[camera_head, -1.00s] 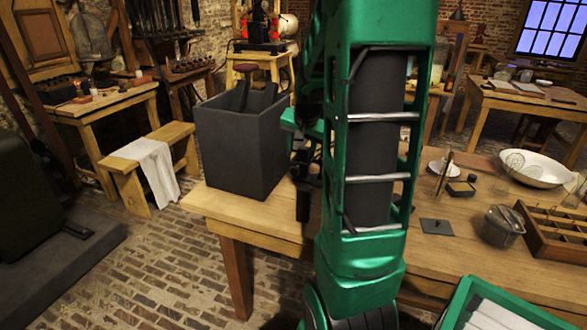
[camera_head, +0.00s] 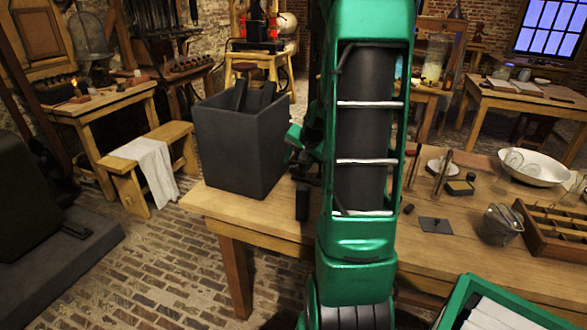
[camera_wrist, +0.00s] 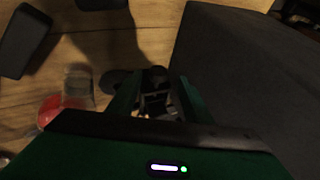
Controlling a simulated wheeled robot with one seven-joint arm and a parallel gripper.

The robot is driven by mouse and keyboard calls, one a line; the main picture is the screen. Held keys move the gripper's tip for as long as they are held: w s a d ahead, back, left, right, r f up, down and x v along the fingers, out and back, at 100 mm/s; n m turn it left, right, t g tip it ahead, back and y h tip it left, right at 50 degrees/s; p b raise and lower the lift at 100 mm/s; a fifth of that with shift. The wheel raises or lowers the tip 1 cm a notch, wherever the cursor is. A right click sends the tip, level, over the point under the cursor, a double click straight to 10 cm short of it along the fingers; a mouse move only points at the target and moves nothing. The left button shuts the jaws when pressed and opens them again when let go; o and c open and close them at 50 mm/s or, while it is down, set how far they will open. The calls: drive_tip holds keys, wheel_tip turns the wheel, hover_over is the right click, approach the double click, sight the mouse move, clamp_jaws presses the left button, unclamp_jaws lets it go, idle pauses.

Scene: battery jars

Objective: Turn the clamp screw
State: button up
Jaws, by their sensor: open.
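A small dark metal piece (camera_wrist: 155,84) lies between my gripper's fingers in the wrist view; it may be the clamp screw, but it is too dark to be sure. My gripper (camera_wrist: 156,92) is open, with one green finger on each side of that piece, and I cannot tell whether they touch it. In the head view my arm hides most of the gripper and the clamp.
A dark block (camera_head: 302,202) stands near the table's front edge; a clear glass piece (camera_wrist: 78,82) and a red round thing (camera_wrist: 50,108) are left of the gripper. A metal pot (camera_head: 500,225), white bowl (camera_head: 540,170) and divided wooden tray (camera_head: 555,238) are at right.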

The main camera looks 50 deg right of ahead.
sight(294, 167)
drive_tip(key=shift+x, duration=1.65)
drive_tip(key=c, duration=1.1)
